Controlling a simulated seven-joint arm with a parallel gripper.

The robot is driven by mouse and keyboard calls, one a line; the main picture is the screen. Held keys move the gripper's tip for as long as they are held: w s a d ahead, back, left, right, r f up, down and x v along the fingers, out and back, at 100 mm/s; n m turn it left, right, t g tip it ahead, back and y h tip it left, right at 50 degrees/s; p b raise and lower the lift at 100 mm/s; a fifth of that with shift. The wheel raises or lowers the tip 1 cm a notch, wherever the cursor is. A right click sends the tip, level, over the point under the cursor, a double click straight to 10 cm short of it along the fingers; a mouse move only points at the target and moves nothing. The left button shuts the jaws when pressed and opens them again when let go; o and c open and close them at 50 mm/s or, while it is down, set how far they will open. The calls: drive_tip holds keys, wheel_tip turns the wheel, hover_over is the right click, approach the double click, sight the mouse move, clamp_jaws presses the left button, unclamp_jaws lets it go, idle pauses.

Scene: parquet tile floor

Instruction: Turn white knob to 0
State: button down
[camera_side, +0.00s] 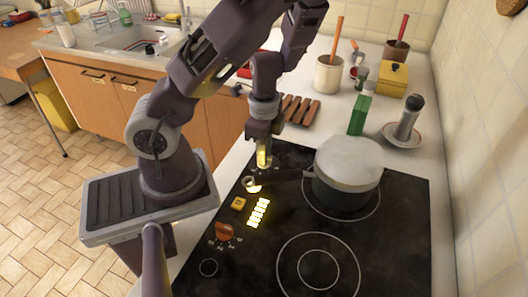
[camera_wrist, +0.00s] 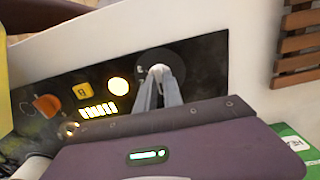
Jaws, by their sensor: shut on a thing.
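My gripper (camera_side: 264,163) reaches down onto the far left corner area of the black cooktop (camera_side: 398,268). In the wrist view its two fingers (camera_wrist: 159,78) are shut on a white knob (camera_wrist: 157,68), which sits on a round dark dial. The fingers hide much of the knob, and I cannot tell which number it points to. In the side view the knob is hidden by the fingers.
Beside the knob are a lit yellow disc (camera_wrist: 118,87), a yellow button (camera_side: 238,203), glowing bars (camera_side: 258,212) and an orange knob (camera_side: 224,231). A lidded pot (camera_side: 347,165) stands close on the right, its handle pointing toward my gripper. A wooden rack (camera_side: 297,109) lies behind.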

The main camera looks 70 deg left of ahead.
idle(0.4)
drive_tip(key=c, duration=1.5)
unclamp_jaws()
wheel_tip(320, 180, up, 7)
drive_tip(key=shift+r, duration=0.1)
